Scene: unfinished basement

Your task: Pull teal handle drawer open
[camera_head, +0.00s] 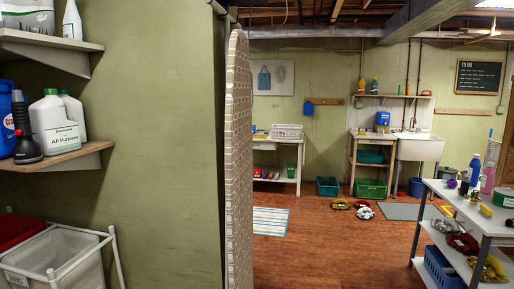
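No drawer with a teal handle can be made out in the head view. Neither of my grippers is in view. A white table (281,143) stands at the back wall with a pale boxy item (287,131) on top, too small to tell in detail. Green baskets (370,189) sit under and beside the wooden stand next to the sink.
A green wall and an upright patterned board (238,170) block the left half. Shelves with white bottles (55,124) and a white basket (58,258) are close at left. A grey cart (484,219) stands at right. Wooden floor (335,245) between is mostly clear.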

